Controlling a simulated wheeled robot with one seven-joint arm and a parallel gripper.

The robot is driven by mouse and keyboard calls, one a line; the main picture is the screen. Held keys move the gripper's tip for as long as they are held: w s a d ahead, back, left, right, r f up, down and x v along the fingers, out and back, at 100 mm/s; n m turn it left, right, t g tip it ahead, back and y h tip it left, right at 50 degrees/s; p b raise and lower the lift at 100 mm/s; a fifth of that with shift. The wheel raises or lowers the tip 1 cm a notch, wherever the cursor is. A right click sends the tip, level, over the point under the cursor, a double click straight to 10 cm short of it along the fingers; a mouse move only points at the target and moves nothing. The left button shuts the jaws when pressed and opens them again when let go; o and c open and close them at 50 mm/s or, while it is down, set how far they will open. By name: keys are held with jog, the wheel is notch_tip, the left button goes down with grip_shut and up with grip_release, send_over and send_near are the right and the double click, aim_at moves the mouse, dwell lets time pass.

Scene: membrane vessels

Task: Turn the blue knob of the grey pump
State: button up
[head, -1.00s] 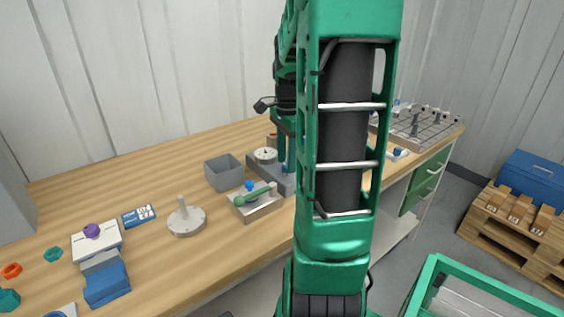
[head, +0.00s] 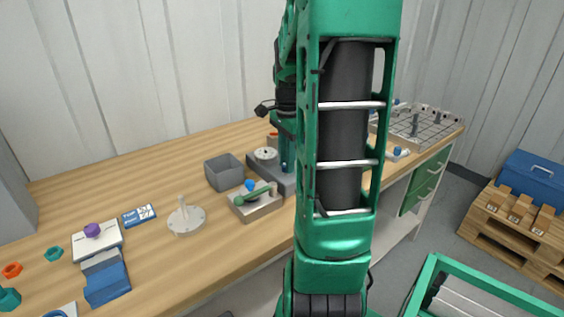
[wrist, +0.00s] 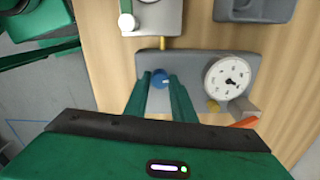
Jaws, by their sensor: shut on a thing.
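The grey pump (wrist: 190,62) lies across the middle of the wrist view, with a round white gauge (wrist: 227,78) on its right part. Its blue knob (wrist: 160,78) is between my green fingertips, on the left part of the pump. My gripper (wrist: 160,84) is shut on the knob; the fingers cover its sides. In the head view the grey pump (head: 262,164) stands on the bench behind my arm, with its gauge (head: 265,154) in sight. My arm hides much of the pump and the knob there.
A grey open bin (head: 224,172) stands left of the pump. A block with a green lever (head: 256,205) and a blue knob (head: 249,185) stands in front of the pump. A round white base with a post (head: 186,219) is further left.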

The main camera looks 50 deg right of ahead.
jog(key=n, duration=0.4)
jog(key=shift+w+d+r+n, duration=0.1)
jog(key=shift+w+r+n, duration=0.05)
jog(key=shift+w+n, duration=0.25)
jog(key=n, duration=0.8)
jog(key=shift+w, duration=0.1)
grip_shut()
grip_release()
jog(key=shift+a+n, duration=0.2)
jog(key=shift+n, duration=2.2)
jog(key=o, duration=1.1)
jog(key=shift+a, duration=0.1)
jog(key=shift+c, duration=0.2)
jog(key=shift+s, duration=0.2)
